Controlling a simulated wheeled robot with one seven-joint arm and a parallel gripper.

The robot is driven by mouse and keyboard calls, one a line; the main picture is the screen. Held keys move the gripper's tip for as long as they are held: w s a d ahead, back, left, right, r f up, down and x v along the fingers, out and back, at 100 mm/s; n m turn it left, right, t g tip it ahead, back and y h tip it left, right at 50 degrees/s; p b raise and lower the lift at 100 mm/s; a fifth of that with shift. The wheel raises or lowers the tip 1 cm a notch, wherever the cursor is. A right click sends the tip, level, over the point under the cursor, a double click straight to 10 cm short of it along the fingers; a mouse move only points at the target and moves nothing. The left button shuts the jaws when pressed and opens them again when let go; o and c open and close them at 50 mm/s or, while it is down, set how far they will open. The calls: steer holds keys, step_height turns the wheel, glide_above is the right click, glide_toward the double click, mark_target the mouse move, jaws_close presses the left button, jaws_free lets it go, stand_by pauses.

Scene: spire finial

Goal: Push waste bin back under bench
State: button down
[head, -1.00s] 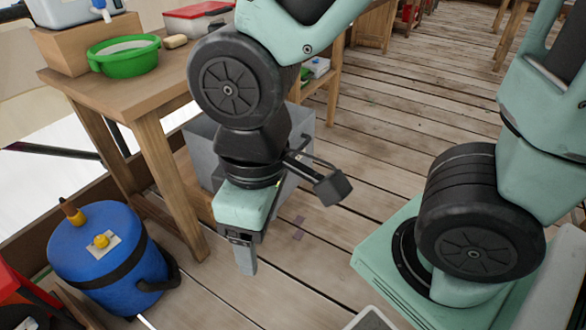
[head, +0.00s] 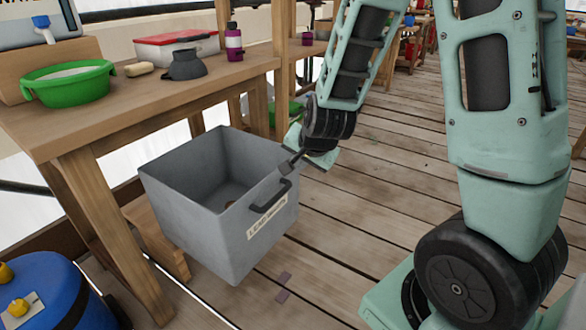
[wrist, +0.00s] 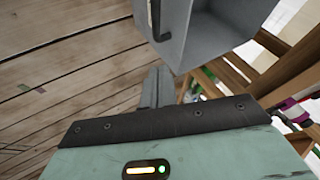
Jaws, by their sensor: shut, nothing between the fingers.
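The waste bin (head: 195,225) is an open grey box with a dark handle and a white label on its right-hand face. It stands upright on the floor, mostly out in front of the wooden bench (head: 130,110). My gripper (wrist: 158,85) shows in the wrist view with its fingers together and nothing between them. The bin's grey wall (wrist: 215,30) and handle are just ahead of the fingertips there; I cannot tell whether they touch.
A green basin (head: 68,85), a dark grey jug (head: 188,66), a purple bottle (head: 233,42) and a red-lidded box (head: 176,45) stand on the bench. A blue drum (head: 50,290) stands at lower left. The plank floor (head: 400,150) right of the bin is open.

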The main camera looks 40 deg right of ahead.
steer(key=d, duration=0.1)
steer(key=b, duration=0.4)
glide_toward(280, 174)
step_height(280, 174, down, 4)
steer(key=s+d, duration=0.2)
steer(key=w, duration=0.3)
steer(key=shift+w+a+f, duration=0.1)
steer(key=shift+w+a, duration=0.4)
steer(key=shift+w, duration=0.35)
